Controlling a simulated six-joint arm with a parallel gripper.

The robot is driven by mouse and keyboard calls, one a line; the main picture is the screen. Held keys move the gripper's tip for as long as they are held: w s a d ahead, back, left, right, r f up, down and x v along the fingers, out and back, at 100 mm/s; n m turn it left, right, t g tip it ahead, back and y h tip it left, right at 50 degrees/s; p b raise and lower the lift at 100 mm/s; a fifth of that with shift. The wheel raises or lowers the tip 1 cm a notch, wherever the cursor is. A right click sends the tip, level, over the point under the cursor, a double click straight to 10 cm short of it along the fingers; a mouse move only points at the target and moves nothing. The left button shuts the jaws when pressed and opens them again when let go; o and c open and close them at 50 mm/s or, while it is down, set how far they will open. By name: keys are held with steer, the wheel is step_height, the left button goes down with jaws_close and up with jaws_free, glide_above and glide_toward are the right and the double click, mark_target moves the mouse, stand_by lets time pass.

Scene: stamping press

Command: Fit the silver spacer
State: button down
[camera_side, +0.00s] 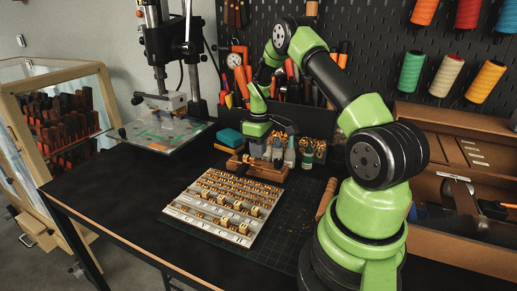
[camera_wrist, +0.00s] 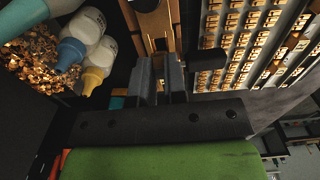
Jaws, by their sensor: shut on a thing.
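My gripper (camera_wrist: 159,70) is shut on a small thin piece, mostly hidden between the fingers. I take it for the silver spacer, but its colour and shape are hard to make out. In the side view my gripper hangs by the wooden type holder (camera_side: 268,172), with its fingertips too small to tell apart. In the wrist view the holder (camera_wrist: 153,22) lies just beyond the fingertips, with a slot along its middle. I cannot tell whether the piece touches the holder.
A pale tray (camera_side: 188,212) with rows of brass type lies in front of the holder. Small bottles (camera_side: 289,157) and a bin of brass bits (camera_wrist: 30,60) stand close by. The stamping press (camera_side: 175,45) is at back left. The dark table (camera_side: 110,195) is clear at left.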

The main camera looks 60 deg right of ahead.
steer(key=shift+f, duration=0.65)
steer(key=c, duration=1.1)
jaws_free()
steer(key=shift+r, duration=3.6)
